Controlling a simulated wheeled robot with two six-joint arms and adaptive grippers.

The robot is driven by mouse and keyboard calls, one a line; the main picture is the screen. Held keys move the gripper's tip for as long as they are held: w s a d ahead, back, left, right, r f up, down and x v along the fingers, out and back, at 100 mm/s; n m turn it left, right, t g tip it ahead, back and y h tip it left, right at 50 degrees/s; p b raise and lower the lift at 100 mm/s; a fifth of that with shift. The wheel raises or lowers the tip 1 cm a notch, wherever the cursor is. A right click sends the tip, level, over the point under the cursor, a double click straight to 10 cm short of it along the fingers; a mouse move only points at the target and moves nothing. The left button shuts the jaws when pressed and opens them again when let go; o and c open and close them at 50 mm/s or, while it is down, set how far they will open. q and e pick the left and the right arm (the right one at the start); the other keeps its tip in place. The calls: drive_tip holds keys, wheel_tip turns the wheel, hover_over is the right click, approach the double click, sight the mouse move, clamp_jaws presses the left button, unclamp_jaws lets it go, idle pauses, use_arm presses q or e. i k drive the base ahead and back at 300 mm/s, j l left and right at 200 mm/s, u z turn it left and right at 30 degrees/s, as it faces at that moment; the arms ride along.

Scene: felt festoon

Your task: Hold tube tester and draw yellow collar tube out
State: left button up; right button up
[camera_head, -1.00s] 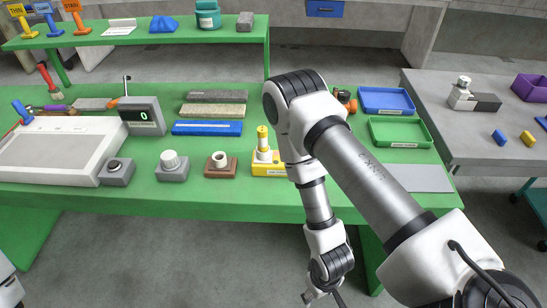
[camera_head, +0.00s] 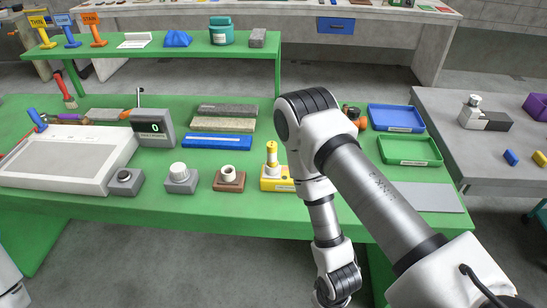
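The tube tester is a small block with a yellow base (camera_head: 277,185) near the front edge of the green table, partly covered on its right by my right arm. A tube with a yellow collar (camera_head: 272,149) stands upright in it. My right arm bends down in front of the table, and its wrist is at the bottom edge of the view, below and to the right of the tester. The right gripper itself is out of view. Only a white part of my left arm shows at the lower left edge, and the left gripper is out of view.
Left of the tester stand a brown block with a white ring (camera_head: 229,179) and grey blocks with a white knob (camera_head: 181,178) and a dark socket (camera_head: 126,181). Behind are a blue bar (camera_head: 217,141) and grey display (camera_head: 153,128). Blue (camera_head: 396,118) and green (camera_head: 409,151) trays lie right.

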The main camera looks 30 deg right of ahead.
sight(272, 145)
drive_tip(key=k+l, duration=0.2)
drive_tip(key=l, duration=0.2)
drive_tip(key=k+l, duration=0.2)
drive_tip(key=l, duration=0.2)
drive_tip(key=k+l+u, duration=0.1)
drive_tip(key=l, duration=0.3)
drive_tip(key=k+l, duration=0.5)
drive_tip(key=l, duration=0.25)
drive_tip(key=i, duration=0.5)
